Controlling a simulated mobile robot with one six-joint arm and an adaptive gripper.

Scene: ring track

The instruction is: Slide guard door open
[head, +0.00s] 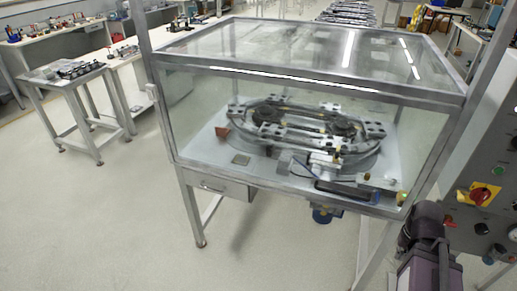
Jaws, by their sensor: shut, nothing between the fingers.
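A clear-walled guard enclosure with a grey metal frame stands in the middle of the head view. Its front clear panel, which looks like the guard door (300,108), covers the front and appears closed. A small light grey fitting (152,92) sits on the left upright; I cannot tell if it is a handle. Behind the panel, an oval ring track (310,125) lies on the grey base plate. Part of my arm shows at the lower right, in front of the control panel and apart from the door in the picture. No gripper fingers can be made out.
A grey control panel (485,215) with a red and yellow switch (482,196) stands at the right, close to my arm. A small side table (65,75) and workbenches stand at the left. The floor (110,220) in front and to the left is clear.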

